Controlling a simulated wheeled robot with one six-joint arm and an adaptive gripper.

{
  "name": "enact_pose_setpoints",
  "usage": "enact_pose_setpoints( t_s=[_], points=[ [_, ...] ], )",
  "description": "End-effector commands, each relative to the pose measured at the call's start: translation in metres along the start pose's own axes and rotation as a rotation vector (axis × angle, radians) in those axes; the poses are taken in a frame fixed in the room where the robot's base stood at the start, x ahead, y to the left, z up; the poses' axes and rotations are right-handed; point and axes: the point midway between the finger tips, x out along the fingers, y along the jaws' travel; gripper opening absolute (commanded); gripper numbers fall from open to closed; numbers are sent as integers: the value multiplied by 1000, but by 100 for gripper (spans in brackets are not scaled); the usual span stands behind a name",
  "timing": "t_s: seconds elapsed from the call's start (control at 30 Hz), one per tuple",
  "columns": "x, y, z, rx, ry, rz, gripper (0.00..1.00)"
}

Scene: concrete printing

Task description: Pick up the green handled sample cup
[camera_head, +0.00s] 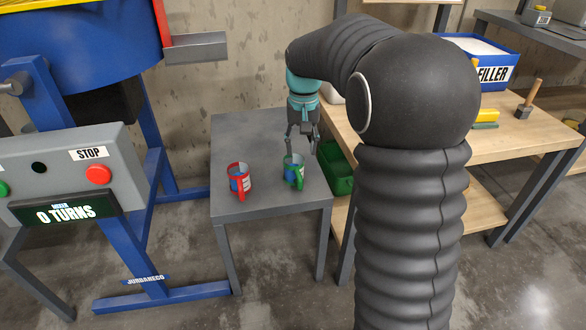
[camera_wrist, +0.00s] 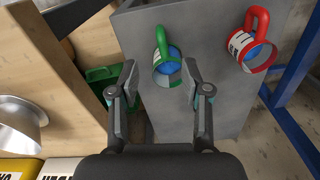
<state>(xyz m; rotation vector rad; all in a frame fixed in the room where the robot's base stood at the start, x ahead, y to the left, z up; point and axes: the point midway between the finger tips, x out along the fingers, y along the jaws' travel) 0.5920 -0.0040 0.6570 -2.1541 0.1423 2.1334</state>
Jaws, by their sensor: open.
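The green handled sample cup (camera_head: 293,170) stands upright on the small grey table, with blue contents inside. In the wrist view the green cup (camera_wrist: 167,68) lies just beyond and between my fingertips, its green handle pointing away from me. A red handled cup (camera_head: 240,179) stands on the same table to the left; it shows at the upper right of the wrist view (camera_wrist: 252,48). My gripper (camera_head: 303,146) is open and empty, pointing down just above and behind the green cup. In the wrist view my gripper (camera_wrist: 160,82) has its two fingers spread apart.
The grey table (camera_head: 275,206) has bare space around both cups. A wooden workbench (camera_head: 535,130) with a blue filler bin (camera_head: 485,62) and a mallet (camera_head: 528,100) stands to the right. A green crate (camera_head: 340,172) sits below. The blue mixer frame (camera_head: 142,180) with its control panel (camera_head: 75,175) stands left.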

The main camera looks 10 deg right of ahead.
Motion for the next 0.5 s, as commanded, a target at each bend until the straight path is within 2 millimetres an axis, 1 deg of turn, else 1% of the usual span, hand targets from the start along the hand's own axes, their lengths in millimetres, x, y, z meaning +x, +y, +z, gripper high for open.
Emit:
enact_pose_setpoints(
  t_s=[0.03,0.17,0.5],
  points=[
    [4,0,-3,2,-6,1,48],
    [16,0,-5,4,-13,1,48],
    [75,0,-4,3,-13,2,48]
  ],
)
